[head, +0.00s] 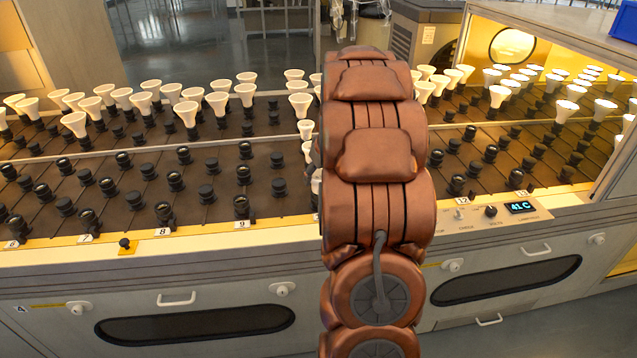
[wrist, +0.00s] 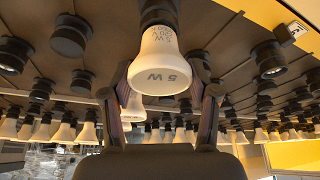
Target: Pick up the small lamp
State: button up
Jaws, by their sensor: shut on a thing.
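The small lamp (wrist: 160,62), a white bulb marked "5 W", is between the two fingers of my gripper (wrist: 161,74) in the wrist view. The fingers are closed against its sides. Its narrow end meets a dark socket or base (wrist: 158,14) at the top of that view. I cannot tell whether it is still seated in a socket. In the head view my copper-coloured arm hides the gripper and most of what it holds; a white sliver (head: 316,186) shows at the arm's left edge.
Rows of white lamps (head: 187,112) stand in sockets along the back of the rack. Several empty black sockets (head: 176,180) fill the front. A control panel (head: 490,212) reading "41 C" is on the front ledge. A lit enclosure (head: 545,45) stands at right.

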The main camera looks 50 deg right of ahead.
jog(key=shift+c, duration=0.8)
